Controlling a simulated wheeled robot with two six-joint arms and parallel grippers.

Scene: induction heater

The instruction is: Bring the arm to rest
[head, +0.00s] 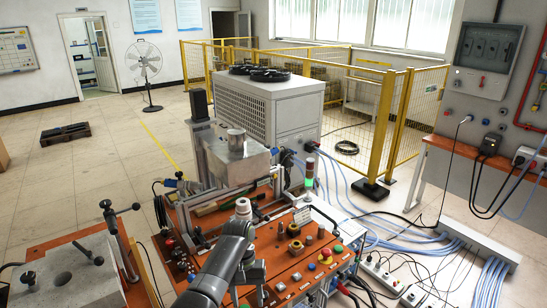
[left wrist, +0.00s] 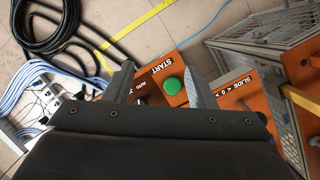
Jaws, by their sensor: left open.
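My left arm (head: 226,262) reaches in from the bottom of the head view, over the orange control panel (head: 288,262). I cannot make out its fingertips there. In the left wrist view, my left gripper (left wrist: 158,78) shows two grey fingers spread apart with nothing held between them. Beyond the gap is a green button (left wrist: 172,85) next to the word START on an orange panel. The fingers appear apart from the button, but the exact distance is unclear. My right gripper is not in view.
Knobs and a red emergency button (head: 326,253) stand up from the panel. A signal light (head: 309,172) and a metal box (head: 235,160) stand behind it. A grey block (head: 70,275) sits on an orange table at left. Cables (head: 395,225) cover the floor at right.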

